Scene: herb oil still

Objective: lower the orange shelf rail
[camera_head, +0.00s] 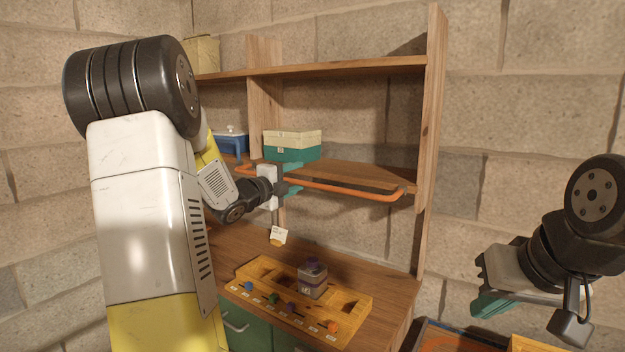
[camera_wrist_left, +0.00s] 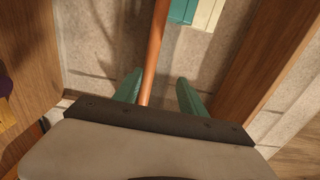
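The orange shelf rail (camera_head: 345,189) runs along the front of the middle wooden shelf (camera_head: 350,174), with its right end bent back at the side post. My left gripper (camera_head: 290,186) is at the left part of the rail. In the left wrist view the rail (camera_wrist_left: 155,55) passes between the green fingers of my left gripper (camera_wrist_left: 160,90). The fingers are apart, the left one close to the rail and the right one with a clear gap. My right gripper (camera_head: 484,290) is at the lower right, away from the rail; its finger opening is hard to see.
A teal and cream box (camera_head: 292,147) and a blue box (camera_head: 232,142) stand on the middle shelf. Below, a yellow wooden rack (camera_head: 254,270) with a labelled bottle (camera_head: 313,278) sits on the counter. A paper tag (camera_head: 278,236) hangs beneath my left gripper.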

